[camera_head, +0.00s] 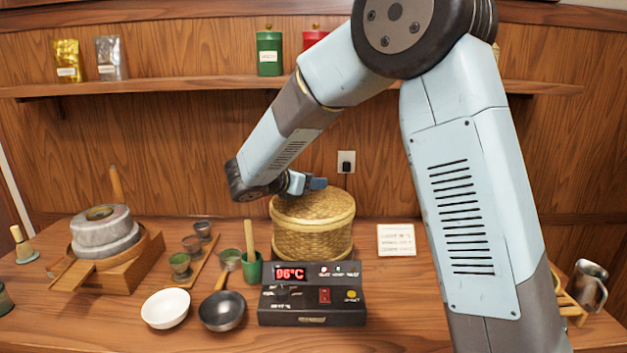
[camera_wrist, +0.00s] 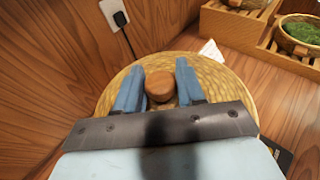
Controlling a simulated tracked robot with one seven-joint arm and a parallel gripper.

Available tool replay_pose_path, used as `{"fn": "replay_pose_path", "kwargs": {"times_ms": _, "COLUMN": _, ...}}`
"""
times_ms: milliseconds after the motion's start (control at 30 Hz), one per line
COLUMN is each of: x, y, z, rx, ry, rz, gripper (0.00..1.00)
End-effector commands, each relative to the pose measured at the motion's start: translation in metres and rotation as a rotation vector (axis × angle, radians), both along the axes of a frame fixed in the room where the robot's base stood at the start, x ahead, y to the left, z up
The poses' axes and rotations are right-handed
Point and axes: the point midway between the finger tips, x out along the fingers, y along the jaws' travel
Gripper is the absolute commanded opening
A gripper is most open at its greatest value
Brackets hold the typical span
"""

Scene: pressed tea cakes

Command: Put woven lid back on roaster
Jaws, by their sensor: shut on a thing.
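The woven lid (camera_head: 318,205) is a round straw-coloured cover on top of the woven roaster (camera_head: 312,243), with no clear gap between them in the head view. The roaster stands behind the dark control box (camera_head: 313,302), whose red display reads 96°C. My gripper (camera_head: 315,184) is at the top of the lid. In the wrist view, my gripper (camera_wrist: 159,68) has its two blue fingers either side of the lid's round wooden knob (camera_wrist: 160,87). The lid (camera_wrist: 224,78) spreads out beneath them. The roaster's wall is hidden in the wrist view.
A green cup (camera_head: 252,268) with a wooden handle stands left of the roaster. A dark pan (camera_head: 222,312) and white bowl (camera_head: 166,308) lie front left. A stone mill (camera_head: 104,238) is at far left. A small card (camera_head: 396,240) is right of the roaster.

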Motion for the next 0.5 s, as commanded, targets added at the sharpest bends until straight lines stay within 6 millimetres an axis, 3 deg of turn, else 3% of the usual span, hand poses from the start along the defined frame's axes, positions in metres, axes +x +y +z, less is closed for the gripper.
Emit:
{"fn": "replay_pose_path", "kwargs": {"times_ms": 267, "x": 0.0002, "y": -0.0003, "z": -0.0002, "rx": 0.0, "ry": 0.0, "rz": -0.001, "gripper": 0.63}}
{"fn": "replay_pose_path", "kwargs": {"times_ms": 500, "x": 0.0003, "y": -0.0006, "z": 0.0001, "rx": 0.0, "ry": 0.0, "rz": -0.001, "gripper": 0.64}}
